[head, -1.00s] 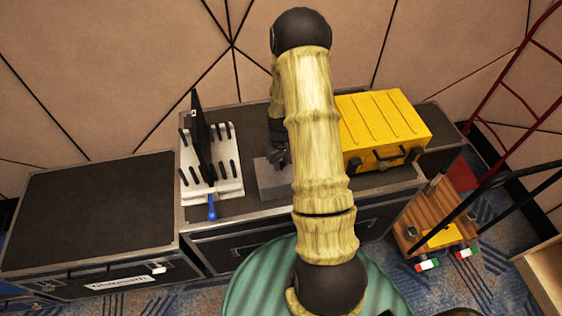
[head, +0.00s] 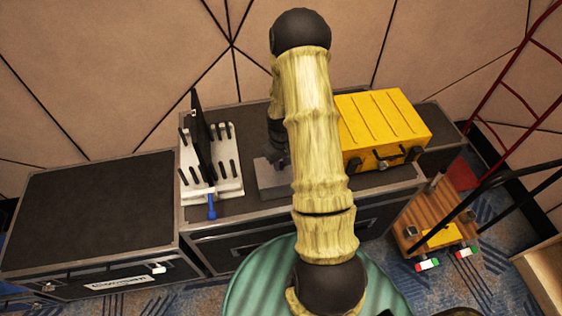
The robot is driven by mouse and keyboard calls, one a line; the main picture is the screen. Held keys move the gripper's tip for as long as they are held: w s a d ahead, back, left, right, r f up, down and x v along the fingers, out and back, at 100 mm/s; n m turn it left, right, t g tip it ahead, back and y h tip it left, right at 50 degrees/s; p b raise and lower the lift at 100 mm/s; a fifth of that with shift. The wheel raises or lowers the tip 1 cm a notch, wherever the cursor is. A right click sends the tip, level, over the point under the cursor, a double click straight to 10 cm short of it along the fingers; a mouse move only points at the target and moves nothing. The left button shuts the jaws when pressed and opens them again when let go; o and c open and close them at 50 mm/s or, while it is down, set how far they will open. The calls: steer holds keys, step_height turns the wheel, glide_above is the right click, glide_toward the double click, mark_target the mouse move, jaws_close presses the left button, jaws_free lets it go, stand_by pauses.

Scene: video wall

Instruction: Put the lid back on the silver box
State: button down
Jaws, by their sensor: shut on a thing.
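The silver box (head: 273,188) is a small grey block-like box on the dark top of the middle case, left of the yellow toolbox. My arm hides its right side. My gripper (head: 278,158) points down at the back part of the box, partly behind my arm. It is shut on the lid, a grey piece low at the box's top. The lid's outline is hard to tell from the box, so I cannot tell whether it sits flat or is just above.
A white rack (head: 228,188) with black pegs, an upright dark panel (head: 203,145) and a blue-handled tool (head: 212,208) stands left of the box. The yellow toolbox (head: 380,125) is close on the right. The left case top (head: 90,215) is bare.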

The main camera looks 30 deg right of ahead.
steer(key=c, duration=0.7)
jaws_free()
steer(key=shift+o, duration=0.2)
steer(key=shift+r, duration=0.1)
steer(key=shift+r+p, duration=2.65)
steer(key=shift+r, duration=0.75)
jaws_close()
steer(key=shift+f+b, duration=1.75)
steer(key=shift+f, duration=0.8)
